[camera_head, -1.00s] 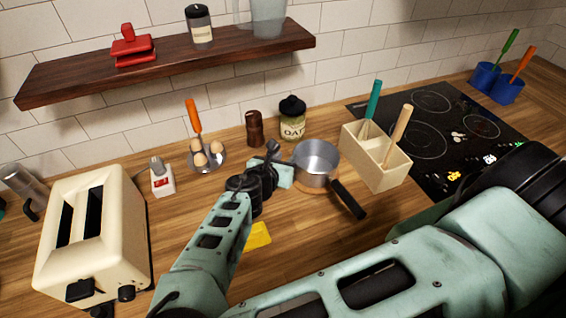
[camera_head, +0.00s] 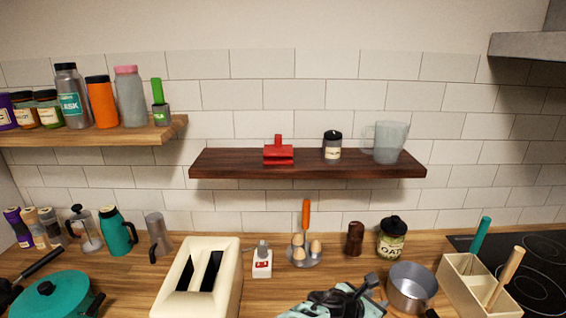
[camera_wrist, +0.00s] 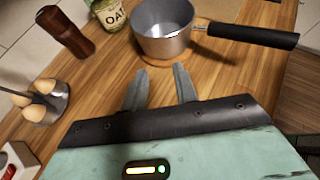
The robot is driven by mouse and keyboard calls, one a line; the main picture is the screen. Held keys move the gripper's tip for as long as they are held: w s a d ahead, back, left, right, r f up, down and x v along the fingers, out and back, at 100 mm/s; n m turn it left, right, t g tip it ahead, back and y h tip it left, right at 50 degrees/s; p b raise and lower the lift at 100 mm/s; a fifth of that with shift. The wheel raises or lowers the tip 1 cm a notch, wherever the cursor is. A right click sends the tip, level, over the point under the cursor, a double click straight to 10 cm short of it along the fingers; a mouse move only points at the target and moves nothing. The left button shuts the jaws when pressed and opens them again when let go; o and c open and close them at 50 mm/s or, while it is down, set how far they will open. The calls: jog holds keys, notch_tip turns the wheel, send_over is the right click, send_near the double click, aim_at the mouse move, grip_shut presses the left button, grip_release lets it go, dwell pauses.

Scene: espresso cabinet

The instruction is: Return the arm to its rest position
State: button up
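My arm (camera_head: 330,302) shows at the bottom middle of the head view, low over the counter, with most of it out of frame. In the wrist view my gripper (camera_wrist: 160,84) has its two grey fingers apart, with nothing between them. The fingers point toward the steel saucepan (camera_wrist: 163,30), which stands on a round wooden board just beyond the fingertips. In the head view the saucepan (camera_head: 411,288) is right of my arm. I cannot tell from the head view how the fingers stand.
A cream toaster (camera_head: 200,280) stands left of my arm. Behind are an egg holder (camera_head: 304,256), a brown mill (camera_head: 354,239) and an oat jar (camera_head: 391,240). A utensil box (camera_head: 475,290) stands at right. A dark shelf (camera_head: 310,170) hangs above the counter.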

jog(key=s+f+m+g+b, duration=0.1)
jog(key=s+f+m, duration=0.1)
jog(key=s, duration=0.1)
jog(key=s+f+m+g+y+b, duration=0.1)
jog(key=s+m+g, duration=0.1)
jog(key=s, duration=0.1)
jog(key=s+a+f+m+g+y+b, duration=0.1)
jog(key=s+f+g, duration=0.1)
jog(key=shift+s+f+m, duration=0.35)
jog(key=shift+s+m, duration=0.05)
jog(key=s+a+m+g+y+b, duration=0.1)
jog(key=s, duration=0.1)
jog(key=s+a+m+g+y+b, duration=0.1)
jog(key=s+a, duration=0.1)
jog(key=s+a+m+y+b, duration=0.1)
jog(key=s+a+m, duration=0.1)
jog(key=shift+a+r+g, duration=0.1)
jog(key=shift+r+g, duration=0.2)
jog(key=shift+g, duration=0.1)
jog(key=s+a+r+m+y+b, duration=0.2)
jog(key=s+r+m+y+b, duration=0.1)
jog(key=r, duration=0.4)
jog(key=s+a+r+m+t+y+b, duration=0.1)
jog(key=s+a+r+m+y+b, duration=0.1)
jog(key=s+r+m+b, duration=0.2)
jog(key=shift+s+a+r+m+y+b, duration=0.15)
jog(key=shift+s+r+m+y+b, duration=0.35)
jog(key=shift+s+r, duration=0.95)
jog(key=shift+w+r, duration=0.2)
jog(key=shift+w, duration=0.05)
